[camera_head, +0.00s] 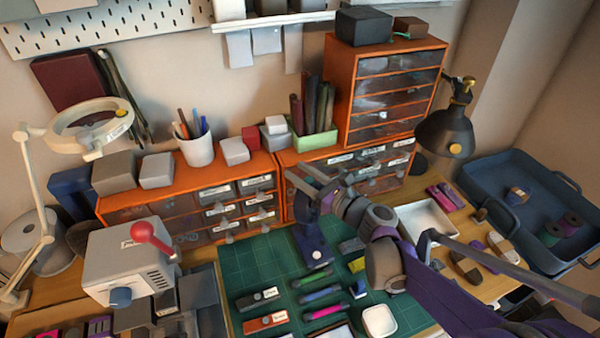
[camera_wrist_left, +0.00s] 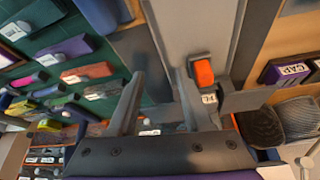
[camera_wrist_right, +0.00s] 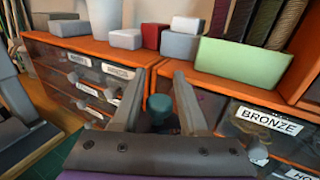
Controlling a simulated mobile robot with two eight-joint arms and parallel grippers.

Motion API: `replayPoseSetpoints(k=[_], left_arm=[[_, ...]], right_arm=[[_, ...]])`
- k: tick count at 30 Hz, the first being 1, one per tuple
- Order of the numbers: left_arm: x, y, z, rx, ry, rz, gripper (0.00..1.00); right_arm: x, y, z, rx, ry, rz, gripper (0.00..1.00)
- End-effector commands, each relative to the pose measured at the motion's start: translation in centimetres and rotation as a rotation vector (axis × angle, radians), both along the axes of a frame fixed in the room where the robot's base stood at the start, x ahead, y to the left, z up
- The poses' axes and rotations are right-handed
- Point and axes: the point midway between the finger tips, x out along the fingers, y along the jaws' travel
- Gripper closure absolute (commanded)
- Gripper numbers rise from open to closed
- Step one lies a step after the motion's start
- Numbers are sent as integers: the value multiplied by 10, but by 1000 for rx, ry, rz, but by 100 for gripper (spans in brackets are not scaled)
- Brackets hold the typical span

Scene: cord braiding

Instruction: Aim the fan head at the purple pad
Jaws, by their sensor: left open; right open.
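My right gripper (camera_head: 304,173) is open above the back of the green mat, in front of the orange drawers. A dark blue upright piece with a white label (camera_head: 311,246) stands below it, partly hidden by the gripper; it may be the fan, but its head is not clear. In the right wrist view, a teal rounded piece (camera_wrist_right: 160,106) shows between the open fingers; contact cannot be told. My left gripper (camera_wrist_left: 159,75) is open in the left wrist view, with an orange-red piece (camera_wrist_left: 203,73) beside its right finger. I cannot pick out the purple pad with certainty.
The green cutting mat (camera_head: 250,262) carries several small labelled blocks and coloured sticks. A black lamp (camera_head: 447,130) stands at right, near a blue tray (camera_head: 490,172). Orange drawers (camera_head: 130,208) line the back.

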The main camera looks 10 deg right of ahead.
Motion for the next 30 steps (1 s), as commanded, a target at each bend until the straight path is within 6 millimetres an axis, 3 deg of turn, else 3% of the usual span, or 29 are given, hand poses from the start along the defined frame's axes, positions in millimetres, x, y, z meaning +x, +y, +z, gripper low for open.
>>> replayPoseSetpoints(k=[9, 16, 24, 30], left_arm=[[0, 0, 0, 0, 0, 0, 50], [0, 0, 0, 0, 0, 0, 50], [0, 0, 1, 0, 0, 0, 50], [0, 0, 6, 0, -2, 0, 50]], right_arm=[[2, 2, 0, 0, 0, 0, 59], [2, 2, 0, 0, 0, 0, 100], [2, 2, 0, 1, -2, -13, 100], [4, 0, 2, 3, -4, -155, 100]])
